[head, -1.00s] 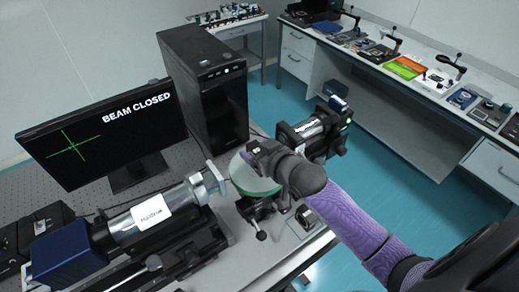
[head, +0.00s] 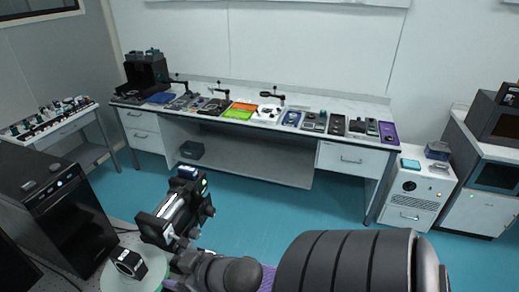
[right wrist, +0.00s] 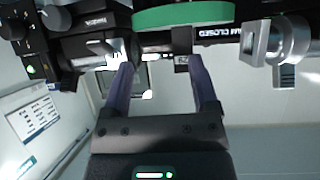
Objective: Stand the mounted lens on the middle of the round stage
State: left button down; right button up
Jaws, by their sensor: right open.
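I cannot make out the mounted lens for sure in either view. My left gripper is not in view.
A dark computer tower (head: 62,205) is at left. A long white bench (head: 345,118) with several small devices runs along the back wall. Blue floor (head: 250,215) lies clear between. A metal ring mount (right wrist: 275,42) shows in the wrist view.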

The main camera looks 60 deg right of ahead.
jog(key=s+d+f+g+h, duration=0.1)
jog(key=s+f+g, duration=0.15)
jog(key=f, duration=0.65)
jog(key=s+f+g, duration=0.2)
jog(key=s+f, duration=0.2)
jog(key=f, duration=0.4)
jog(key=s+a+f+n+g, duration=0.1)
jog(key=s+a+f+g, duration=0.2)
jog(key=s+f, duration=0.4)
jog(key=s+a+f+g, duration=0.3)
jog(key=s+f, duration=0.4)
jog(key=s, duration=0.6)
jog(key=shift+s+a+f+n, duration=0.15)
jog(key=shift+s+a+n, duration=0.2)
jog(key=shift+a, duration=0.55)
jog(key=shift+g, duration=0.25)
